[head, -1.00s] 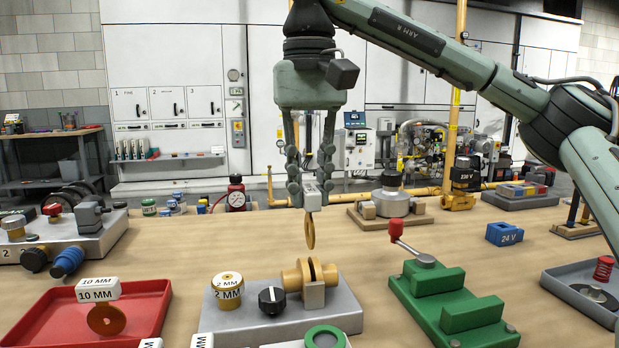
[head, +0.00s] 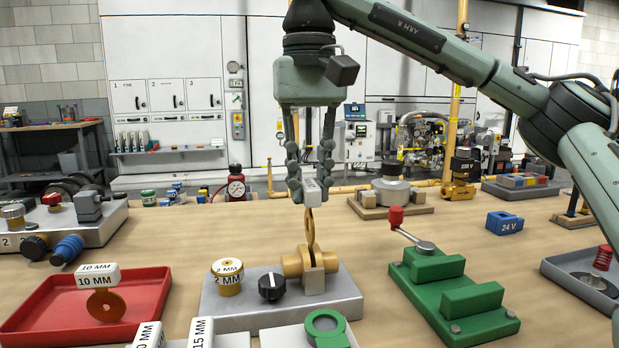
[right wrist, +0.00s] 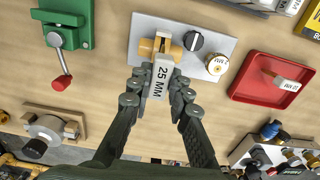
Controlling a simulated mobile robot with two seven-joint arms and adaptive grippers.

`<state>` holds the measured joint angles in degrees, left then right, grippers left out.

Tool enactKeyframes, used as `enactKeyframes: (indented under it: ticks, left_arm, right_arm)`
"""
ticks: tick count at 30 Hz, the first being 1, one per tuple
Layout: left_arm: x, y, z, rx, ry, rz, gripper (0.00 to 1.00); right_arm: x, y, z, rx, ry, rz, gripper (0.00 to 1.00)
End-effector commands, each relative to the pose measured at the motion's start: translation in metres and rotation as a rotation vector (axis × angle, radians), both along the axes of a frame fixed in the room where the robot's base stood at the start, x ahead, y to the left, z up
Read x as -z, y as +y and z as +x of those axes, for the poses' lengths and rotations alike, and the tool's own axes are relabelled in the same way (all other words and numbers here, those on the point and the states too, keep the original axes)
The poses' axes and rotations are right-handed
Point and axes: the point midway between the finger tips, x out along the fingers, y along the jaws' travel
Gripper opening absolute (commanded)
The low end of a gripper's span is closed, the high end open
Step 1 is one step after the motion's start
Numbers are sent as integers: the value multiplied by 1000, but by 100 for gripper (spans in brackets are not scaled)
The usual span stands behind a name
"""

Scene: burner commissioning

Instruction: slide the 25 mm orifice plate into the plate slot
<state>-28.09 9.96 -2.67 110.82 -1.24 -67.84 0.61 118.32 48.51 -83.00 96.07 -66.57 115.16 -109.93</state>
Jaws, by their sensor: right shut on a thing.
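My right gripper (head: 311,194) is shut on the white tag of the 25 mm orifice plate; the tag reads "25 MM" in the right wrist view (right wrist: 160,79). The brass plate disc (head: 309,230) hangs upright below the tag. Its lower edge is at the top of the brass plate slot holder (head: 296,264), which stands on a grey base (head: 235,308). I cannot tell how deep the disc's edge sits in the slot. My left gripper is not in view.
A black knob (head: 271,286) and a brass "2 MM" cap (head: 228,277) stand left of the holder. A red tray (head: 40,322) holds a 10 mm plate (head: 105,305). A green clamp fixture (head: 450,300) stands to the right. White-tagged plates lie in front.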

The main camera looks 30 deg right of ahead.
Motion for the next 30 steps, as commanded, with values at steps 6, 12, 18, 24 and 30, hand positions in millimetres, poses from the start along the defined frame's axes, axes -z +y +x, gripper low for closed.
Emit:
enactKeyframes:
  ticks: [6,12,18,24,30]
  left_arm:
    - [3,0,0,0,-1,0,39]
    - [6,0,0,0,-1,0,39]
    - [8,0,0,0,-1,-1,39]
    - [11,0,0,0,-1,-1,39]
    - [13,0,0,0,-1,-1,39]
  right_arm:
    - [6,0,0,0,0,0,0]
    - [10,0,0,0,0,0,0]
    - [14,0,0,0,0,0,0]
    - [19,0,0,0,0,1,0]
    - [23,0,0,0,0,1,0]
